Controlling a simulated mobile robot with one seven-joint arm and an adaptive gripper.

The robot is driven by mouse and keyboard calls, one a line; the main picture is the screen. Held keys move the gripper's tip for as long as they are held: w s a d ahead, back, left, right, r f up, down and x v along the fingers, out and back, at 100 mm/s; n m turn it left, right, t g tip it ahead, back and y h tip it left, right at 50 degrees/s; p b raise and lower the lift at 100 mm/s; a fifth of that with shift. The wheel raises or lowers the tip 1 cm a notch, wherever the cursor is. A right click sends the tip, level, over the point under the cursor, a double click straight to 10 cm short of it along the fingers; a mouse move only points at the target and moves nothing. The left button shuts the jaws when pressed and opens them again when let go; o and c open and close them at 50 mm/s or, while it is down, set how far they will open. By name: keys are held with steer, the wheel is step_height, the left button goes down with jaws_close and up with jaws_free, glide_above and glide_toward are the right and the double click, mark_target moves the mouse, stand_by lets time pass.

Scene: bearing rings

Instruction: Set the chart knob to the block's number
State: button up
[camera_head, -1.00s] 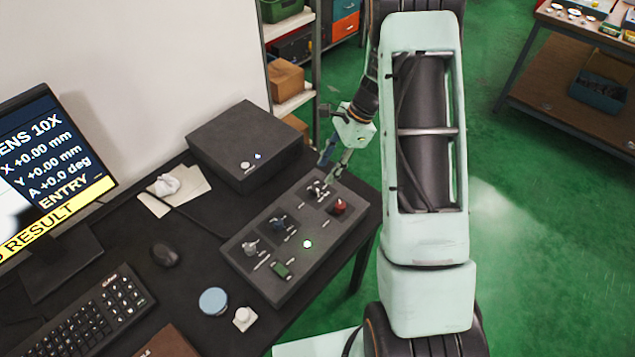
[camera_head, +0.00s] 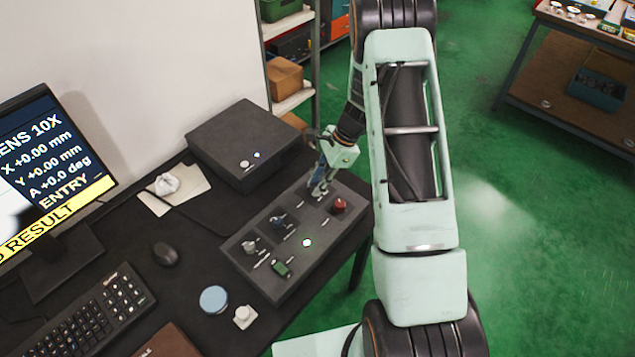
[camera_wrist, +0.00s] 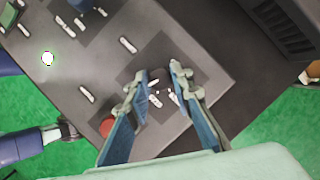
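The dark control panel (camera_head: 300,235) lies on the desk with several knobs and short white labels, too small to read. I cannot tell which knob is the chart knob. My gripper (camera_head: 318,190) is over the panel's far end, at the knob position there, which its fingers mostly hide in the head view. In the wrist view my gripper (camera_wrist: 158,78) has its two blue-grey fingers apart, straddling a dark spot with small white marks (camera_wrist: 158,92). I cannot tell whether they touch a knob. No block with a readable number shows.
A red button (camera_head: 339,205) is beside the gripper; a lit round button (camera_head: 307,243) and a green switch (camera_head: 281,269) are nearer. A dark box (camera_head: 245,145) stands behind the panel. The monitor (camera_head: 45,170) reads "10X" and "RESULT". A mouse (camera_head: 165,254) lies left.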

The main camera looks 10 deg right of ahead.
jaws_close()
steer(key=shift+n, duration=0.3)
steer(key=n+b, duration=0.1)
steer(key=n+g+b, duration=0.1)
steer(key=n, duration=0.1)
steer(key=shift+w+f, duration=0.15)
steer(key=shift+w, duration=0.05)
steer(key=n+g+b, duration=0.1)
steer(key=n, duration=0.2)
steer(key=n+g+h+b, duration=0.1)
steer(key=n, duration=0.2)
steer(key=shift+w+h+b, duration=0.1)
steer(key=shift+h+b, duration=0.2)
steer(key=shift+b, duration=0.1)
steer(key=shift+a+r, duration=0.1)
steer(key=shift+r, duration=0.1)
steer(key=o, duration=0.6)
jaws_free()
